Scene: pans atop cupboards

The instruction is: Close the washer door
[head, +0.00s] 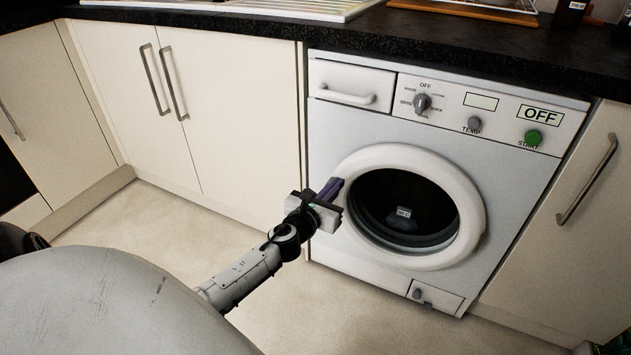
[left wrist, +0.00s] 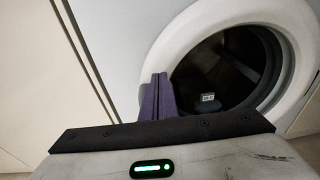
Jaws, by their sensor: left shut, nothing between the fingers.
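The washer (head: 345,130) is a white front-loader under the dark counter. Its round door (head: 465,190) has a thick white ring and dark glass. The door faces forward and looks flush or nearly flush with the front; I cannot tell whether it is latched. My left gripper (head: 333,189) is shut and empty, its purple fingertips at the left edge of the door ring. In the left wrist view the fingertips (left wrist: 158,98) overlap the left side of the ring (left wrist: 185,37); contact is unclear. My right gripper is out of view.
Cream cupboards (head: 235,110) stand left of the washer, and another cupboard (head: 548,245) with a bar handle stands to its right. The black counter (head: 440,45) runs above. The beige floor (head: 370,315) in front of the washer is clear.

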